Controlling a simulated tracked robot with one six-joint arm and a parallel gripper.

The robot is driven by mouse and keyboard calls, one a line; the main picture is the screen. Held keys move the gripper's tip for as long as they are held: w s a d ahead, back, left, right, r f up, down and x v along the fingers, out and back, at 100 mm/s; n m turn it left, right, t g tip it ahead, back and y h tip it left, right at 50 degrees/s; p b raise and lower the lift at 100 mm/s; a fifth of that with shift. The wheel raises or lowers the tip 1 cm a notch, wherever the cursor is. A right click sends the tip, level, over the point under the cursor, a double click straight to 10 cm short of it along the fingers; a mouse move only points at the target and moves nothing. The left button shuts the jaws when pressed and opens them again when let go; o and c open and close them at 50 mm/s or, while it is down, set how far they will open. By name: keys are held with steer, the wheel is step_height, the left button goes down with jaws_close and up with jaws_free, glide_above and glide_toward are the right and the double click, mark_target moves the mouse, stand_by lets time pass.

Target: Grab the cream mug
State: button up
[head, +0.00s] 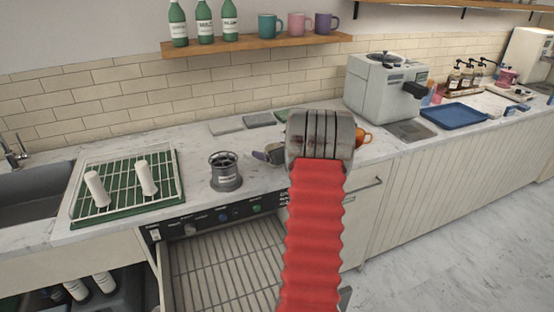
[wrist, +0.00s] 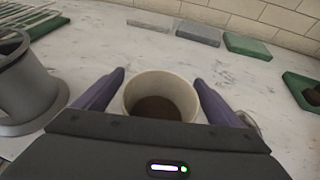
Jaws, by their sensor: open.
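The cream mug (wrist: 162,82) stands upright on the marble counter in the wrist view, with something dark brown inside. My gripper (wrist: 159,77) is open, with one purple finger on each side of the mug. I cannot tell whether either finger touches it. The mug's lower part is hidden behind my gripper body. In the head view my gripper (head: 268,156) is low over the counter, partly covered by my own arm, and I cannot make out the mug there.
A grey cylindrical holder (head: 225,172) stands left of my gripper; it also shows in the wrist view (wrist: 28,88). Flat grey and green slabs (wrist: 248,45) lie behind the mug. An orange cup (head: 363,137) is to the right. An open drawer (head: 220,265) juts out below the counter.

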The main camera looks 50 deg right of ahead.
steer(key=c, duration=1.4)
step_height(320, 180, up, 10)
steer(key=shift+r, duration=0.1)
stand_by(0.6)
